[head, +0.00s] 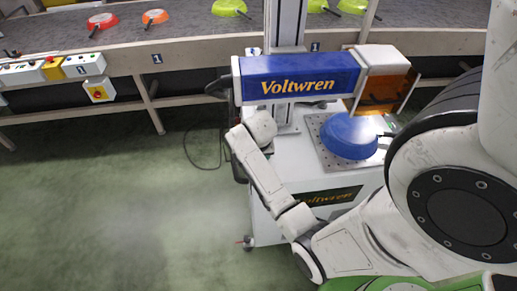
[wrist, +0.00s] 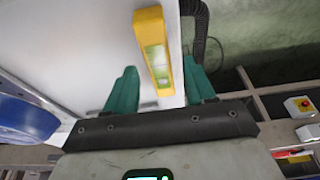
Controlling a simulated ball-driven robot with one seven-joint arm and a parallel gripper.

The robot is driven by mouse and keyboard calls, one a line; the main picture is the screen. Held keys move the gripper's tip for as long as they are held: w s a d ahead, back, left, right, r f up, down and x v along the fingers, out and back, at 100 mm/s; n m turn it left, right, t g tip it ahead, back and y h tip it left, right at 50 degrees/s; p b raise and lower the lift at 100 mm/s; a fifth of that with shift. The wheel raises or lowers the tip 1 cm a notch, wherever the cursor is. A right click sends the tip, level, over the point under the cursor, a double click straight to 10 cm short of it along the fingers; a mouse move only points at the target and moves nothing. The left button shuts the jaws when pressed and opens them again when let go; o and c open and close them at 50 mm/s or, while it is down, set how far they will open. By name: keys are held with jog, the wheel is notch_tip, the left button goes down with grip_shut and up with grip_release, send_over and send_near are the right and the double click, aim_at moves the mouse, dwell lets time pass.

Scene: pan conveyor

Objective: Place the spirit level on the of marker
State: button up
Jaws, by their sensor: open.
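A yellow spirit level (wrist: 154,45) with a pale green vial window shows in the wrist view, along the edge of a white surface (wrist: 75,45). My gripper (wrist: 160,75) is open, with one green finger on each side of the level's near end. I cannot tell whether either finger touches it. In the head view, the marker (head: 298,80) is a blue unit labelled Voltwren on a column above a white cart (head: 290,165). The level and my gripper's fingers do not show in the head view.
A blue pan (head: 348,137) sits on a perforated plate (head: 328,158) under the marker's head. A conveyor (head: 190,40) with red, orange and green pans runs behind. Green floor at left is clear, except for a cable.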

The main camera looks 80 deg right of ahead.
jog(key=v, duration=1)
jog(key=s+a+f+n+y, duration=0.1)
jog(key=a+n, duration=0.5)
jog(key=a, duration=0.7)
jog(key=s+a+f+n+y, duration=0.1)
jog(key=s+a+f+n, duration=0.2)
jog(key=a, duration=0.9)
jog(key=s+n, duration=0.1)
jog(key=n, duration=0.2)
jog(key=shift+a+f+n+y, duration=0.3)
jog(key=shift+a+f+n, duration=0.05)
jog(key=shift+a+n, duration=0.05)
